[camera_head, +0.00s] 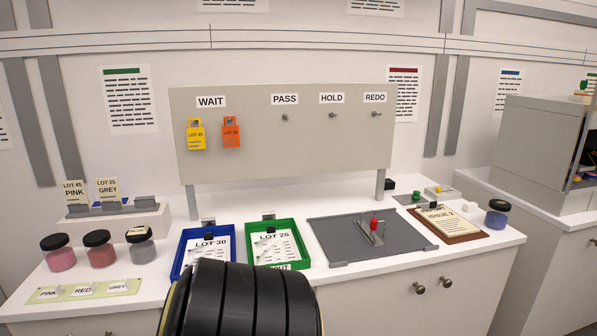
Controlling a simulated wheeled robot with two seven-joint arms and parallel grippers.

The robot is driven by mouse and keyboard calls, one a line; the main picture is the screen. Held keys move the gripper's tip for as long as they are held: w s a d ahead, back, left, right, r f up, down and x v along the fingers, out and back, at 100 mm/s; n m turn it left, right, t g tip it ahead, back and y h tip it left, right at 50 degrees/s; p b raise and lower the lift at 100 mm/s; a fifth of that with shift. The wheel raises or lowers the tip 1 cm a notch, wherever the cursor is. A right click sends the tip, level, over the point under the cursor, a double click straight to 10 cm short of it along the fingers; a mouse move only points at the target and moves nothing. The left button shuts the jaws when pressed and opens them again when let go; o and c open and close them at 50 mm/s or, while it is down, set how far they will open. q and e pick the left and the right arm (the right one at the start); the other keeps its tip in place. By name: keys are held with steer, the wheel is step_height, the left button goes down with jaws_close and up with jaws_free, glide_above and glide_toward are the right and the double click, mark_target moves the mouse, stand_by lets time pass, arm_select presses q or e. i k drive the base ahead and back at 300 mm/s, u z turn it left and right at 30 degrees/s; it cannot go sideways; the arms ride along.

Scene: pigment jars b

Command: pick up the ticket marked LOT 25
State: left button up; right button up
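A yellow ticket (196,138) hangs under the WAIT label on the grey board (290,150); its small print appears to read LOT 25. An orange ticket (231,137) hangs just right of it; its lot number is too small to read surely. A sheet headed LOT 25 (274,250) lies in the green tray (302,246), and a card reading LOT 25 GREY (107,188) stands at the left. Neither gripper shows. A black ribbed part of my own arm fills the bottom centre and hides the front of the trays.
Bare pegs sit under PASS, HOLD (333,114) and REDO. A blue tray (178,260) holds a LOT 30 sheet. Lidded jars (59,254) stand at the left. A grey mat (400,240) bears a red-handled tool (374,225). A clipboard (450,222) lies at the right.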

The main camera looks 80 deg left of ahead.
mark_target(107, 188)
steer(key=k, duration=2.15)
steer(key=u, duration=0.9)
